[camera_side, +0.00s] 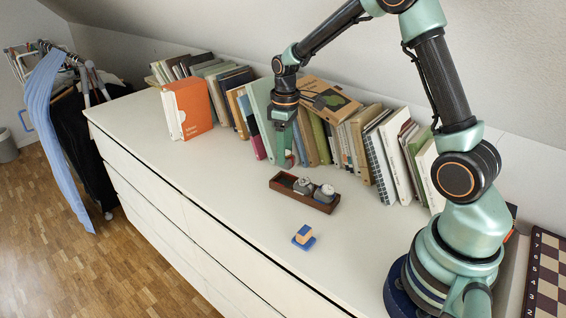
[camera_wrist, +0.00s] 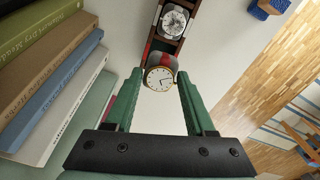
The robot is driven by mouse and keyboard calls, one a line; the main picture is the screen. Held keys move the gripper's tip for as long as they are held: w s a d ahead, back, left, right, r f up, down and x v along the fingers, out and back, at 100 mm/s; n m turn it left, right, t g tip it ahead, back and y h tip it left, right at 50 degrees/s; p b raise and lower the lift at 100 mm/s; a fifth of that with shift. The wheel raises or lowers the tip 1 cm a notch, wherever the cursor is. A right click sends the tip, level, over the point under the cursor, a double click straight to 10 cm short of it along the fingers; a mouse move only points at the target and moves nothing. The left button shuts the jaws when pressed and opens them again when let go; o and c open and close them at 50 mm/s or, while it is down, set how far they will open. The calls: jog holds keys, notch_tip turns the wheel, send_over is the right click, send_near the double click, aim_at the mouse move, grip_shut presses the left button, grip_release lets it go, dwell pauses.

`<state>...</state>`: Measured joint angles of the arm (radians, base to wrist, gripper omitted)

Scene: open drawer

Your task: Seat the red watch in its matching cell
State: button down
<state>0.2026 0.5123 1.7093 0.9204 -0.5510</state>
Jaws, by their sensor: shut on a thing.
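My gripper (camera_side: 288,158) hangs above the left end of the brown watch box, near the row of books. In the wrist view its green fingers (camera_wrist: 160,80) are shut on the red watch (camera_wrist: 159,79), which has a white dial, a gold rim and some red beside a grey cushion. In the side view the watch is mostly hidden by the fingers. The watch box (camera_side: 301,200) lies on the white dresser top. Two grey watches (camera_side: 325,192) sit in its middle and right cells; the left cell looks empty. In the wrist view, the box (camera_wrist: 184,42) lies beyond the held watch.
A row of books (camera_side: 350,140) stands close behind the box. An orange book (camera_side: 188,108) stands at the left. The dresser top (camera_side: 225,185) left of the box is clear.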

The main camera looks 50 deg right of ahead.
aim_at(285, 169)
jog(key=shift+f, duration=3.2)
jog(key=shift+c, duration=1.1)
grip_release()
jog(key=shift+f, duration=0.1)
notch_tip(285, 169, up, 12)
jog(key=shift+r, duration=0.2)
jog(key=s+a+r+m+t, duration=0.2)
jog(key=s+a+r, duration=0.2)
jog(key=s, duration=0.3)
jog(key=s+a+r+m+t, duration=0.2)
jog(key=s+a+r+t, duration=0.1)
jog(key=s+a+r, duration=0.2)
jog(key=s, duration=0.2)
jog(key=shift+s+t, duration=0.3)
jog(key=shift+s, duration=0.1)
